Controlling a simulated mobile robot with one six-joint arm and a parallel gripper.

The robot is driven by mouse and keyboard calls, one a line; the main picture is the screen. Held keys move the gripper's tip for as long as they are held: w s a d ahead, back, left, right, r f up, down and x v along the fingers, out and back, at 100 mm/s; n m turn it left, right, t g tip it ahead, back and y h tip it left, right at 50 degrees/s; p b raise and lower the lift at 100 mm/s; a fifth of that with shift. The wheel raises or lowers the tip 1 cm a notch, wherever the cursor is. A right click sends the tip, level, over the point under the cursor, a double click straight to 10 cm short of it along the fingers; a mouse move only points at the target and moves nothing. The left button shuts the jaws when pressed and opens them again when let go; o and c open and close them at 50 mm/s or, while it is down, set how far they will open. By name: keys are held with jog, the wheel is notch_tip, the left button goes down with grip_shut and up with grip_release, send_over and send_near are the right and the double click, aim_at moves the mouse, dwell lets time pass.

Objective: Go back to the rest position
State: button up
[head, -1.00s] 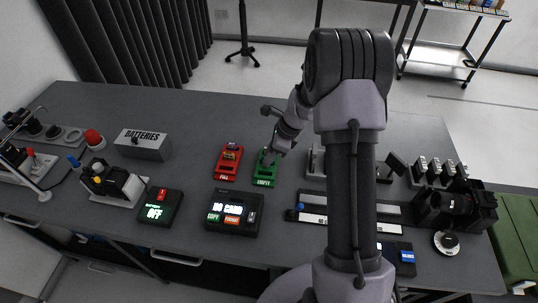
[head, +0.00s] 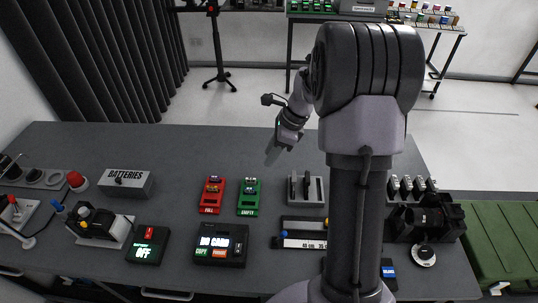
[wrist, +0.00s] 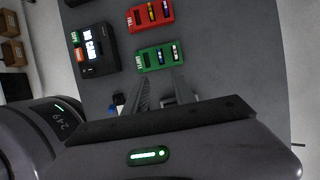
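My gripper (head: 273,155) is raised above the back of the table in the head view, clear of the things on it. In the wrist view, its two fingers (wrist: 163,86) are apart with nothing seen held between them. The green EMPTY holder (head: 249,197) stands on the table below and nearer than the gripper, with small cards in its far end. It also shows just beyond the fingertips in the wrist view (wrist: 150,58). The red FULL holder (head: 211,196) stands left of it, also with small cards.
The grey table (head: 90,145) has free room along its back. A card reader showing NO CARD (head: 220,244), a charger showing OFF (head: 148,245), a BATTERIES box (head: 126,183) and a camera (head: 425,218) stand on it. A tripod (head: 218,60) stands behind the table.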

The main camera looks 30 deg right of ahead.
jog(key=s+a+r+n+b, duration=0.3)
jog(key=a+r+n, duration=0.2)
jog(key=a+r, duration=0.15)
jog(key=s+a+n+t+b, duration=0.1)
jog(key=s+a+n+b, duration=0.1)
jog(key=s+a+n, duration=0.5)
jog(key=s+a+r+n+t+h+b, duration=0.1)
jog(key=s+a+n+t+b, duration=0.1)
jog(key=s+a+n, duration=0.5)
jog(key=s+n+b, duration=0.1)
jog(key=s, duration=0.5)
jog(key=shift+n+h, duration=0.3)
jog(key=shift+s+a, duration=0.1)
jog(key=shift+s, duration=0.05)
